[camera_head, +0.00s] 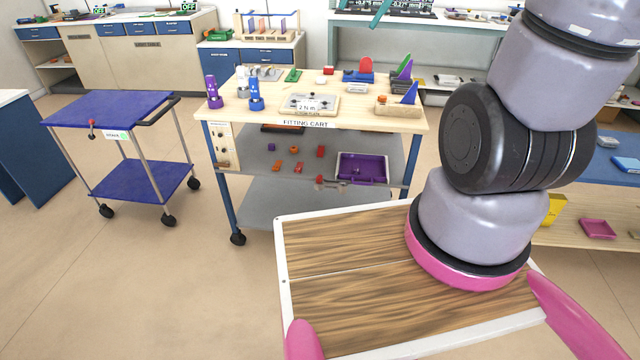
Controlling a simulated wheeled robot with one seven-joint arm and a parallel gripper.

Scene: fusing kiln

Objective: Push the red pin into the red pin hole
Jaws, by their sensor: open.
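I cannot make out for certain which red part is the red pin or where the red pin hole is. A small red knob (91,123) hangs at the front edge of the blue cart on the left. Small red and orange pieces (320,151) lie on the middle shelf of the fitting cart (375,122), too small to identify. My gripper is out of view; only the lower links of my arm show at the right, rising out of the top of the picture.
The blue cart (110,108) has a bare top. The fitting cart top holds purple and blue cylinders (255,95), a grey plate (310,103) and coloured blocks. A purple tray (362,168) sits on its shelf. The floor (150,270) between the carts and me is clear.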

